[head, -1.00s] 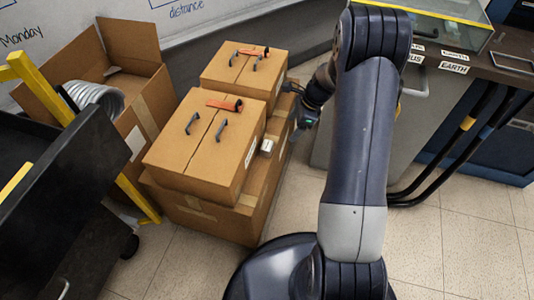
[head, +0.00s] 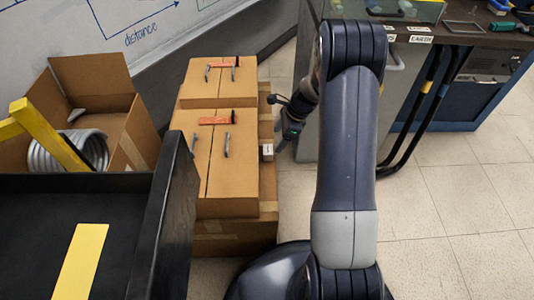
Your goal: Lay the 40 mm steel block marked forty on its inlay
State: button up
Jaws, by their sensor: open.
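My gripper (head: 284,146) hangs low beside the right side of the stacked cardboard boxes, partly in shadow and small in the view. It is open, and I see nothing held in it. A small pale block-like thing (head: 267,151) sits at the right edge of the boxes, just left of the gripper; I cannot tell whether it is the steel block or a label, and no marking is readable. I cannot make out the block's inlay. A dark rectangular frame (head: 462,28) lies on the bench at the upper right.
Cardboard boxes (head: 233,185) with handles and orange clamps stand left of my arm. A black cart (head: 120,250) fills the lower left. An open carton (head: 100,90) holds a silver hose (head: 88,148). The bench (head: 440,60) has cables in front. Floor at right is clear.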

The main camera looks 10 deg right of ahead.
aim_at(268, 149)
jog(key=b+x, duration=0.1)
jog(key=x, duration=0.1)
jog(key=b+x, duration=0.1)
jog(key=x, duration=0.2)
jog(key=b+x, duration=0.1)
jog(key=x, duration=0.2)
jog(key=shift+w+a, duration=0.2)
jog(key=shift+a, duration=0.2)
jog(key=shift+c, duration=0.3)
jog(key=c, duration=1.2)
